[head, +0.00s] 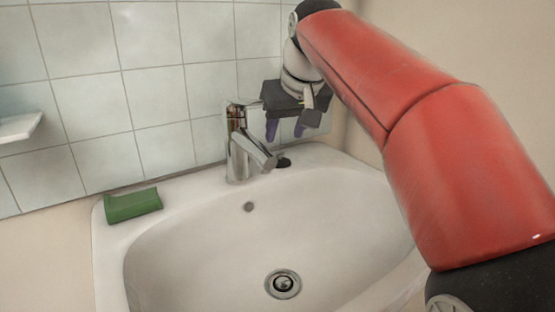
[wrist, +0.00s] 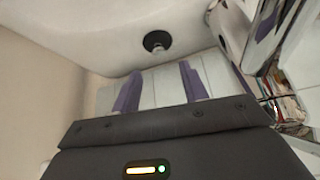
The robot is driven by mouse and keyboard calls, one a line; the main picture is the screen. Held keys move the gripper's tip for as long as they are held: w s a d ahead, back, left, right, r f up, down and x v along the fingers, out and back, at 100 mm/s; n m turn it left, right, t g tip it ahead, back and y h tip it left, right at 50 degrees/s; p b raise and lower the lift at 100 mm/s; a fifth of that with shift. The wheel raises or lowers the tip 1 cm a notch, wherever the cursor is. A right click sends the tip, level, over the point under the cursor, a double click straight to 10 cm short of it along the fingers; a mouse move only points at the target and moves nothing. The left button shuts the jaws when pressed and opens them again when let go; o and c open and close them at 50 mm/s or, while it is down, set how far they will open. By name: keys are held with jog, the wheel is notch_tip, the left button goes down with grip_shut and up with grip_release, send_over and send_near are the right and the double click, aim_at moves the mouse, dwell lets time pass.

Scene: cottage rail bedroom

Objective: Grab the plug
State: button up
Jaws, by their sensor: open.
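The plug (head: 284,163) is a small dark round piece on the back rim of the white sink, just right of the tap. In the wrist view the plug (wrist: 155,40) shows as a black disc with a small grey knob, lying on the white rim beyond my fingertips. My gripper (head: 285,131) is open and empty, its purple fingers pointing down above the plug and apart from it. In the wrist view my gripper (wrist: 160,74) has its two fingers spread, with a clear gap between them and the plug.
The chrome tap (head: 239,148) stands close to the left of my gripper and shows at the right in the wrist view (wrist: 262,45). A green block (head: 132,204) lies on the sink's left rim. The sink (head: 190,245) has an open basin with a drain (head: 282,284). A tiled wall (head: 100,95) is behind.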

aim_at(280, 152)
jog(key=x, duration=0.5)
jog(key=shift+s+f+b, duration=0.1)
jog(key=shift+f+b, duration=0.3)
grip_shut()
